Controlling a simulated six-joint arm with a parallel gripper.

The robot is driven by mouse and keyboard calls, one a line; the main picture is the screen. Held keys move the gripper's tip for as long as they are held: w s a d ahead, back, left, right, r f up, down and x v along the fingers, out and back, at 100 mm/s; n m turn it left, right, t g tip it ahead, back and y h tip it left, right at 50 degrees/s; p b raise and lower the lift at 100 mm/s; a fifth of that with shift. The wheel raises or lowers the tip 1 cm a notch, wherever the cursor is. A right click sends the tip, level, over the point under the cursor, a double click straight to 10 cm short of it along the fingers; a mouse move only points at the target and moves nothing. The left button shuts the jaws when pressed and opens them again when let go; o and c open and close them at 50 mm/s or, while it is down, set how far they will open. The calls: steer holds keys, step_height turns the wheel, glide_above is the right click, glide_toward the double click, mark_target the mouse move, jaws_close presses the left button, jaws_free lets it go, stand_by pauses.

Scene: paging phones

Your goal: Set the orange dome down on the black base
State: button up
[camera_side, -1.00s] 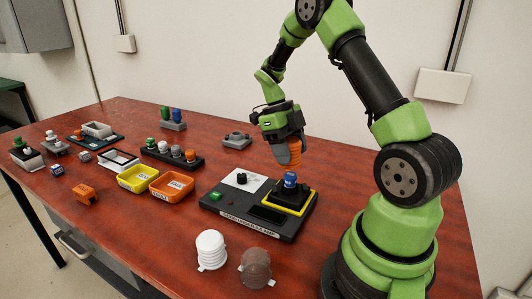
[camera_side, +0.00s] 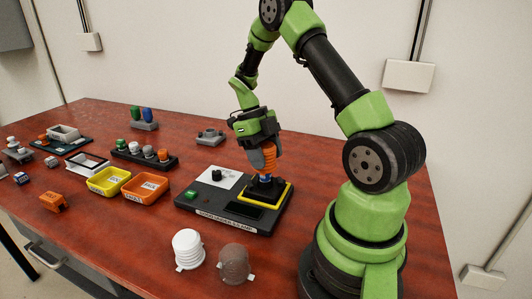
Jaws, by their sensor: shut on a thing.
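My gripper (camera_side: 262,148) is shut on the ribbed orange dome (camera_side: 265,161). The dome is roughly upright. In the picture it is directly over a blue part (camera_side: 264,178) that stands on the black base (camera_side: 264,188). The dome's lower rim meets or slightly overlaps the top of the blue part in this view. I cannot tell whether they touch. The black base sits inside a yellow frame (camera_side: 247,199) on a dark test panel.
The test panel has a white plate with a black knob (camera_side: 216,175) and a green button (camera_side: 191,195). A white ribbed dome (camera_side: 187,249) and a brownish translucent dome (camera_side: 234,263) stand in front. Yellow (camera_side: 109,190) and orange (camera_side: 146,199) trays lie left.

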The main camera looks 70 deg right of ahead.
mark_target(266, 173)
steer(key=shift+f, duration=1.6)
stand_by(1.8)
steer(key=shift+f, duration=0.35)
steer(key=shift+f, duration=0.65)
stand_by(0.8)
steer(key=o, duration=1.3)
steer(key=shift+r, duration=3.25)
